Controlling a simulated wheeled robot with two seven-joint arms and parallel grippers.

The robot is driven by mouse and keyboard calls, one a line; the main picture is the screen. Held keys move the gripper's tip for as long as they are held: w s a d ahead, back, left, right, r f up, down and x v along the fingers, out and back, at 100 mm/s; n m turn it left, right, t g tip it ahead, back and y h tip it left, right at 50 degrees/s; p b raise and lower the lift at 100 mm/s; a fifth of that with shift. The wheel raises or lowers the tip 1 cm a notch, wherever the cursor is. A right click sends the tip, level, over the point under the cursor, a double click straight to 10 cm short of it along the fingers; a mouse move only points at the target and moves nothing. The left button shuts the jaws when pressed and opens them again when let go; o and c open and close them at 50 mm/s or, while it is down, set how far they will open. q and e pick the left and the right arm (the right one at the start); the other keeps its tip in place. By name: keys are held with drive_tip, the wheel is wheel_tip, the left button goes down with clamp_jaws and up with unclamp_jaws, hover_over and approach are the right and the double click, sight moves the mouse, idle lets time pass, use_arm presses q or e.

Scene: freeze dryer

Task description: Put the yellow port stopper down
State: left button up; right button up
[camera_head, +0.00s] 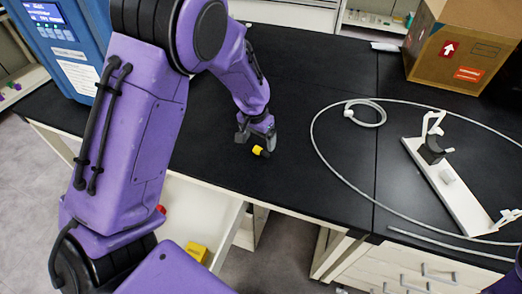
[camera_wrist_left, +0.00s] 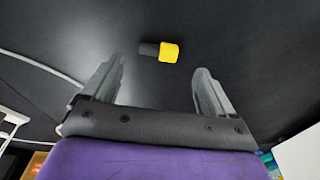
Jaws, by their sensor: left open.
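The yellow port stopper (camera_head: 258,150) has a yellow cap and a dark end. It lies on its side on the black bench top, near the front edge. It also shows in the left wrist view (camera_wrist_left: 168,52), beyond the fingertips. My left gripper (camera_head: 256,140) is open and empty, just behind the stopper in the head view. Its two spread fingers show in the left wrist view (camera_wrist_left: 160,82), with the stopper apart from both. My right gripper is not in view; only a bit of purple arm shows at the lower right.
A blue machine (camera_head: 75,45) stands at the left. A white tube (camera_head: 315,135) curls over the right of the bench, around a white stand (camera_head: 450,185) with a clamp. A cardboard box (camera_head: 465,50) sits at the back right. The bench around the stopper is clear.

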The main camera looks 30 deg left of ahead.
sight(261, 150)
use_arm(q)
drive_tip(key=f, duration=0.2)
drive_tip(key=w+f, duration=0.1)
drive_tip(key=f+p, duration=0.1)
drive_tip(key=f, duration=0.1)
drive_tip(key=shift+w+f, duration=0.25)
drive_tip(key=shift+f, duration=0.05)
drive_tip(key=shift+s, duration=0.15)
drive_tip(key=c, duration=1.2)
drive_tip(key=shift+o, duration=0.2)
